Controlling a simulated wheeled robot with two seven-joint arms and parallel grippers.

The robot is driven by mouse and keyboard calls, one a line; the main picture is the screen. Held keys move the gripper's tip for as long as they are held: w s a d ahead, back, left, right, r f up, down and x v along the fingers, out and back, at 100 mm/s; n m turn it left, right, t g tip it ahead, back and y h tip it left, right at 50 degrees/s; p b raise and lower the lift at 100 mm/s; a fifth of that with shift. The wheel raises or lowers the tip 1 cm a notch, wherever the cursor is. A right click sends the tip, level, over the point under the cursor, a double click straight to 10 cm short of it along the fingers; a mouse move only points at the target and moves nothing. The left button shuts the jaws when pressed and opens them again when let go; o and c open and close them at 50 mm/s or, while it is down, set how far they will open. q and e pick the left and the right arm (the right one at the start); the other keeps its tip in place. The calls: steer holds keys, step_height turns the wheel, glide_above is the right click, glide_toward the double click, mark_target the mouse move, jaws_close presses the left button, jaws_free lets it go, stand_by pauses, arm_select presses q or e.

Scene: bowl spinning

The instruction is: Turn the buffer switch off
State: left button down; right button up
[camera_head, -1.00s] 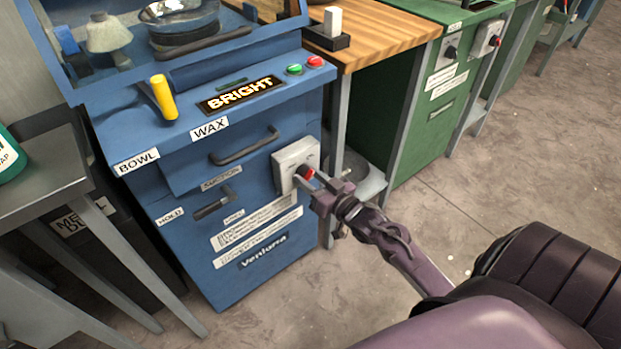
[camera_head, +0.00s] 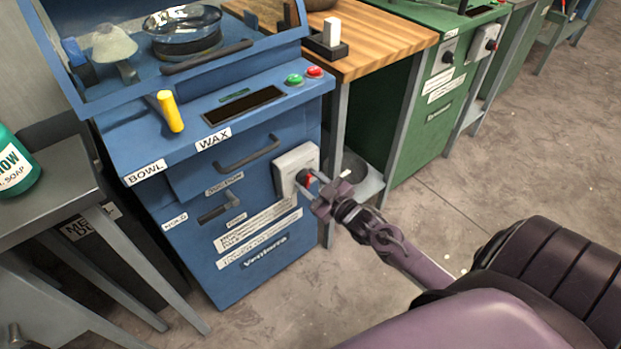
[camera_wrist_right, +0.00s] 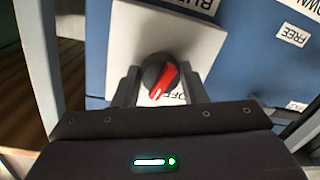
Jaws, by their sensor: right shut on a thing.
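The buffer switch is a white box (camera_head: 293,163) on the right side of the blue machine's front, with a dark and red round knob (camera_head: 305,178). In the right wrist view the knob (camera_wrist_right: 161,78) has a red bar slanting from upper right to lower left, and part of an "OFF" label shows just below it. My right gripper (camera_head: 309,185) is at the switch, its fingers on either side of the knob and shut on it. The left gripper is not in view.
The blue machine (camera_head: 190,190) has a yellow lever (camera_head: 170,111), drawer handles, and green (camera_head: 295,80) and red (camera_head: 314,72) buttons. Its display (camera_head: 244,104) is dark. A wooden bench (camera_head: 385,35) and green cabinet (camera_head: 440,90) stand to the right. A grey table (camera_head: 50,180) stands left.

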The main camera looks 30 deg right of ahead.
steer(key=n+p, duration=0.1)
steer(key=n, duration=0.1)
steer(key=n+p, duration=0.1)
steer(key=n, duration=0.2)
steer(key=n+p, duration=0.1)
steer(key=n, duration=0.1)
steer(key=shift+r+n+h, duration=0.25)
steer(key=shift+n+h, duration=0.05)
steer(key=shift+n, duration=0.1)
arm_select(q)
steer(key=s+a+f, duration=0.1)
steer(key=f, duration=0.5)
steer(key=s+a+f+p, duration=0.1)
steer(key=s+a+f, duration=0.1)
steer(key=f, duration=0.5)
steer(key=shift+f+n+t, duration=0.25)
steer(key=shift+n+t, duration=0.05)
arm_select(e)
steer(key=shift+n+h, duration=0.3)
steer(key=shift+n, duration=1.4)
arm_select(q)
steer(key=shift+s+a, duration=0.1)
arm_select(e)
steer(key=o, duration=1)
steer(key=shift+c, duration=0.2)
